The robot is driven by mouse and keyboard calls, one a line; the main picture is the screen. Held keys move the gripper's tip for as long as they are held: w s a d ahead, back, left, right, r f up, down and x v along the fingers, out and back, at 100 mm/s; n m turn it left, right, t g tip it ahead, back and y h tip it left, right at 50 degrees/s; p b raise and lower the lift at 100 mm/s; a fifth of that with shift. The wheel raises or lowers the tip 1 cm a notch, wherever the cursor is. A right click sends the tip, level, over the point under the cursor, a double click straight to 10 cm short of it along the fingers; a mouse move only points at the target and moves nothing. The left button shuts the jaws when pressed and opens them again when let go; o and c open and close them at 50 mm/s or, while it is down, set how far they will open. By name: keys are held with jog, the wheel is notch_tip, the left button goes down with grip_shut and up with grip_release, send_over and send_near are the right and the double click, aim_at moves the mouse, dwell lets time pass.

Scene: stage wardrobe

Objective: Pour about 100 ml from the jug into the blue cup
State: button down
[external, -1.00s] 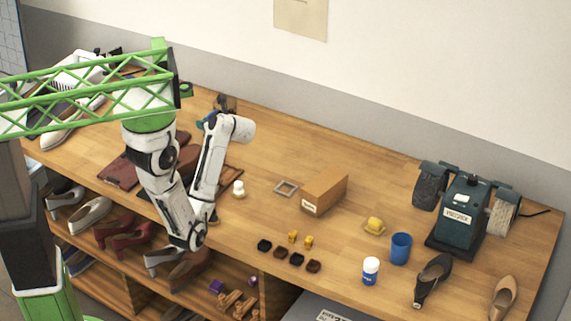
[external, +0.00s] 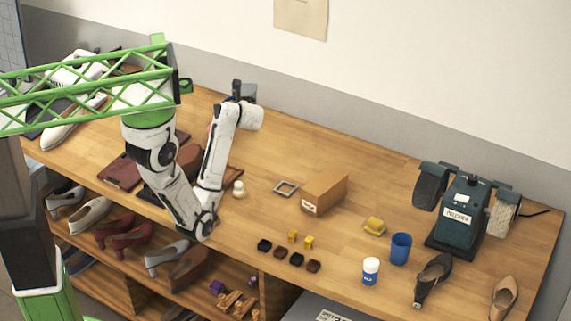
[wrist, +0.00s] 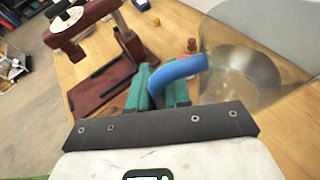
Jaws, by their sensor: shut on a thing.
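My gripper (wrist: 160,88) is shut on the blue handle of the jug (wrist: 245,72) in the wrist view. The jug is see-through and stands out to the right of the teal fingers. How much liquid it holds I cannot tell. In the external view the gripper (external: 243,92) is at the back left of the bench, partly behind my arm, and the jug cannot be made out there. The blue cup (external: 400,248) stands upright at the bench's right, well apart from my gripper.
A cardboard box (external: 325,192) lies between my arm and the cup. The bench behind the box is clear.

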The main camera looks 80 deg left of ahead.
jog(key=w+d+m+t+h+p, duration=0.1)
jog(key=w+d+m+t+p, duration=0.1)
jog(key=w+d+m+t, duration=0.45)
jog(key=w+d+m+t+p, duration=0.3)
jog(key=w+d, duration=0.4)
jog(key=w, duration=0.7)
jog(key=w+d+m+t+h+p, duration=0.25)
jog(key=w+d, duration=0.25)
jog(key=d, duration=0.6)
jog(key=w+d+m+t+h+p, duration=0.2)
jog(key=w+d+m+t+h, duration=0.2)
jog(key=d, duration=0.6)
notch_tip(320, 180, down, 13)
jog(key=shift+w+d+r, duration=0.2)
jog(key=shift+d, duration=0.05)
jog(key=shift+r, duration=0.15)
